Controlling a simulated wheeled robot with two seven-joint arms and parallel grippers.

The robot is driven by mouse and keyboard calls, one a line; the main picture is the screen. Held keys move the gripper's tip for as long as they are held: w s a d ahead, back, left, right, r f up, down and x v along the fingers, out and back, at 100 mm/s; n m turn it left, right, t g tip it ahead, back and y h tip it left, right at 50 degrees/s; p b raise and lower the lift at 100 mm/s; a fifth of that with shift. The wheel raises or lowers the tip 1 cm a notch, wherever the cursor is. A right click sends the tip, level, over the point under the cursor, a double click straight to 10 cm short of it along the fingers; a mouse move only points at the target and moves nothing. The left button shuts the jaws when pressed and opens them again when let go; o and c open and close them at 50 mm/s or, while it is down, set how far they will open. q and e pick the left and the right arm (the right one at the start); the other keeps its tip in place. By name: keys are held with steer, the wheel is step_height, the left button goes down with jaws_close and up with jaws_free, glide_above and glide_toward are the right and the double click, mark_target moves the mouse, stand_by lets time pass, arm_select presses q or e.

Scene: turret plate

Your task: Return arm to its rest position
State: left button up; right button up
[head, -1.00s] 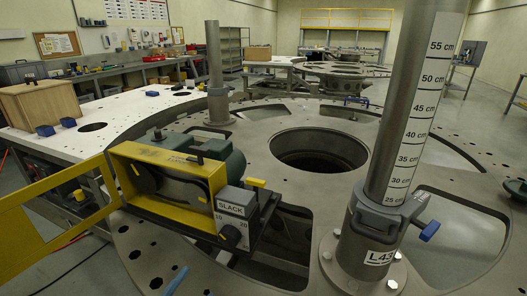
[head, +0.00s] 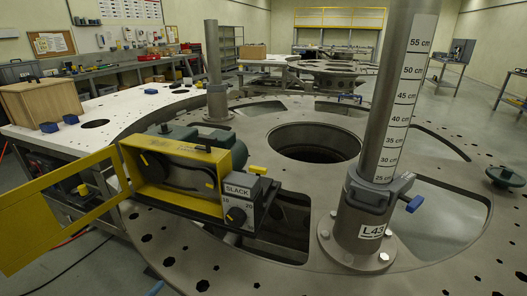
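Neither of my grippers nor my arms shows in the head view, so their state is hidden. The round grey turret plate (head: 262,134) fills the middle, with a large round hole and several cut-outs. A yellow-framed belt unit (head: 185,205) with a grey box marked SLACK (head: 241,203) sits on its near left side. Its yellow framed cover (head: 20,220) stands swung open to the left. A blue-handled clamp (head: 413,204) sits around the post.
A second grey post (head: 213,65) stands at the back left. A white table (head: 130,107) at the left carries a wooden box (head: 40,103) and small blue pieces. A dark green disc-shaped part (head: 505,177) lies at the right. The plate's front right is clear.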

arm_select(q)
steer(key=s+a+f+n+g+y, duration=0.2)
steer(key=s+a+f+n+y, duration=0.15)
steer(key=a+f, duration=0.3)
steer(key=s+a+f+n+g+y, duration=0.25)
steer(key=s+a+f, duration=0.2)
steer(key=f, duration=0.35)
steer(key=s+a+f+n+g+y, duration=0.2)
steer(key=s+a+f+g, duration=0.3)
steer(key=s, duration=0.4)
steer(key=s+a+f+n+g+y, duration=0.2)
steer(key=s+a+f+g, duration=0.1)
steer(key=s+a, duration=0.55)
steer(key=s+d+f+n+g, duration=0.1)
steer(key=s+d+f, duration=0.15)
steer(key=s, duration=0.25)
steer(key=d+f+n+h, duration=0.1)
steer(key=d+f+h, duration=0.1)
steer(key=d, duration=1.1)
steer(key=s+d+f+n+h, duration=0.1)
steer(key=d+f+h, duration=0.2)
steer(key=d, duration=1)
steer(key=shift+s+d+f, duration=0.2)
steer(key=shift+d+f, duration=0.1)
steer(key=shift+f, duration=0.05)
